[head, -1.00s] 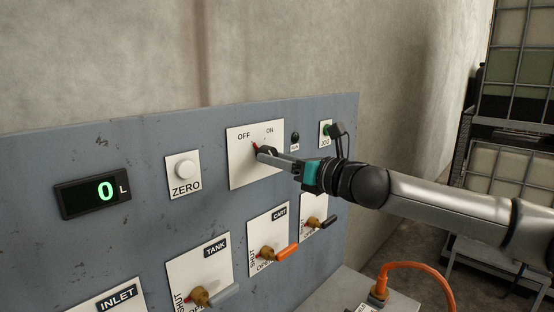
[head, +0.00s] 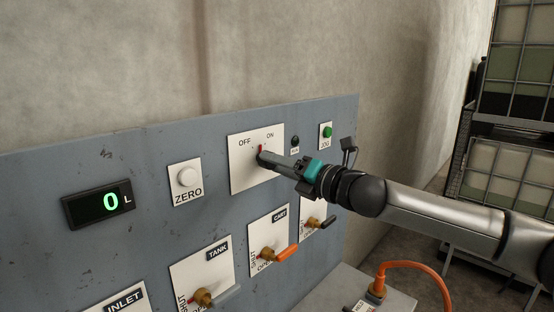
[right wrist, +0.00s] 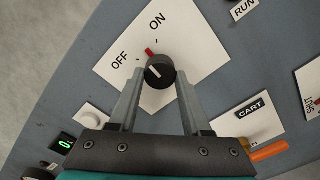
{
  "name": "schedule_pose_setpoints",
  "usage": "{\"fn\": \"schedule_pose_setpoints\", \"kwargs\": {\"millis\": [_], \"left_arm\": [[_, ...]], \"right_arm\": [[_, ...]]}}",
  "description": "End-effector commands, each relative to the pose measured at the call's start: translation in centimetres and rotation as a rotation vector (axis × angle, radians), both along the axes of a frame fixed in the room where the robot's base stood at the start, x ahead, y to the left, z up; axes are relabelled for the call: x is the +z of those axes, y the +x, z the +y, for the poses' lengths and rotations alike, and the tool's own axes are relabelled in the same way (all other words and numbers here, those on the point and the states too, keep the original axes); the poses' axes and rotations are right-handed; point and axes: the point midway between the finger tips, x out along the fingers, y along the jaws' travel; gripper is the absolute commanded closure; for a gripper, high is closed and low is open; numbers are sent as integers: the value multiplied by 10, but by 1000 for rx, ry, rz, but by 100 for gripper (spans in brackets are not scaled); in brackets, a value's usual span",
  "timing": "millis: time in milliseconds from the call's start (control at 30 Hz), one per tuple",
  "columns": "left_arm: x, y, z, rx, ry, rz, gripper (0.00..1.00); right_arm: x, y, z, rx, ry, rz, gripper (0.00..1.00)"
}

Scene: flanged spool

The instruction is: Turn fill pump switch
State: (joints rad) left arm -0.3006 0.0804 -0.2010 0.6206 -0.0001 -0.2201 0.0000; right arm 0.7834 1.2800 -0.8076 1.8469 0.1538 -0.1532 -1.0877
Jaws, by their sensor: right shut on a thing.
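The fill pump switch is a black rotary knob with a red pointer on a white plate (head: 240,175) marked OFF and ON. In the right wrist view the knob (right wrist: 160,73) sits between my fingertips, and its red pointer stands between the OFF and ON marks. In the head view the red pointer (head: 260,149) is about upright. My right gripper (head: 265,158) is shut on the knob and hides part of it; it also shows in the right wrist view (right wrist: 160,88). My left gripper is not in view.
The panel also holds a display (head: 98,204) reading 0 L, a ZERO button (head: 187,177), a dark RUN lamp (head: 295,141) and a green JOG button (head: 328,132). Lever valves, including CART (head: 268,254) and TANK (head: 204,297), sit below. An orange hose (head: 425,270) lies lower right.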

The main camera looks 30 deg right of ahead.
Motion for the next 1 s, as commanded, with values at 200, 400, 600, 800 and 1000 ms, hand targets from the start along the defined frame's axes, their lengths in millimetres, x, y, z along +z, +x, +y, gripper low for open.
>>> {"fn": "schedule_pose_setpoints", "kwargs": {"millis": [200,400,600,800,1000], "left_arm": [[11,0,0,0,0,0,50],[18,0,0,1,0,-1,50],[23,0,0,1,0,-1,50],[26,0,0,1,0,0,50],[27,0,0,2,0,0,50]], "right_arm": [[1,0,0,0,191,68,100],[2,0,1,0,343,119,100],[2,0,0,-2,451,157,100],[2,0,0,-1,515,179,100],[2,0,0,-2,541,187,100]]}}
